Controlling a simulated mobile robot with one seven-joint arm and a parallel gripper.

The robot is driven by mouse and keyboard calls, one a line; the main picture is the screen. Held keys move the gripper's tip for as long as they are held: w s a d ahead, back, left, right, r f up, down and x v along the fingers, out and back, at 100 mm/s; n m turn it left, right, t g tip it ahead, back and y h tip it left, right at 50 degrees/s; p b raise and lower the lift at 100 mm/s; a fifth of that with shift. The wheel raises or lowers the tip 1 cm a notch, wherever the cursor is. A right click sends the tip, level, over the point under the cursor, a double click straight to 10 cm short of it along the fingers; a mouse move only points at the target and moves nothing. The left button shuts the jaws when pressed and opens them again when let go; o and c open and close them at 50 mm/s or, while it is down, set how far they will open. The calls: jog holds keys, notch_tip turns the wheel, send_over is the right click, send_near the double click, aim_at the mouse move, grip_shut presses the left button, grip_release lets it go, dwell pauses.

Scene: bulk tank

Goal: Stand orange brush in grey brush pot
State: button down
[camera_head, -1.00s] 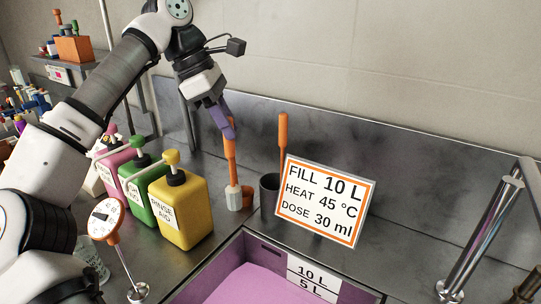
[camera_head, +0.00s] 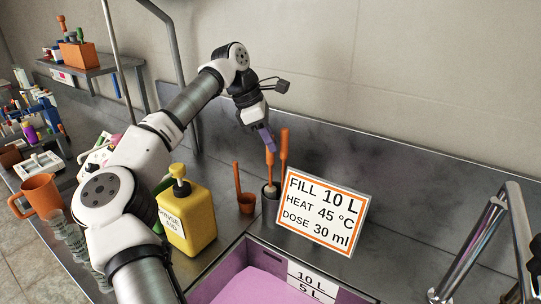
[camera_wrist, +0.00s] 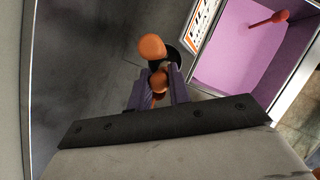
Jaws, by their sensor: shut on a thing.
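My gripper (camera_head: 266,140), with purple fingers, is shut on the handle of an orange brush (camera_head: 270,158), which also shows between the fingers in the wrist view (camera_wrist: 158,82). The brush hangs about upright with its pale bristle end down. That end is at the mouth of the dark grey brush pot (camera_head: 270,209); I cannot tell how deep it sits. A second orange handle (camera_head: 284,148) stands up from the same pot, close on the right of the held brush. In the wrist view its rounded top (camera_wrist: 152,46) is just beyond my fingers. The sign hides part of the pot.
The white sign (camera_head: 322,212) stands just right of the pot. A small orange pot (camera_head: 246,204) with an orange handle stands to its left, then a yellow bottle (camera_head: 187,215). The purple-filled basin (camera_head: 250,285) is in front; the steel splashback is behind.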

aim_at(271, 159)
notch_tip(271, 159, down, 4)
jog(key=shift+f+p, duration=0.2)
jog(key=shift+p, duration=0.35)
jog(key=shift+w+d+f+p, duration=0.1)
jog(key=shift+d+f+p, duration=0.05)
jog(key=shift+f+p, duration=0.25)
jog(key=shift+f, duration=0.35)
jog(key=shift+f, duration=0.15)
jog(key=c, duration=1.3)
grip_release()
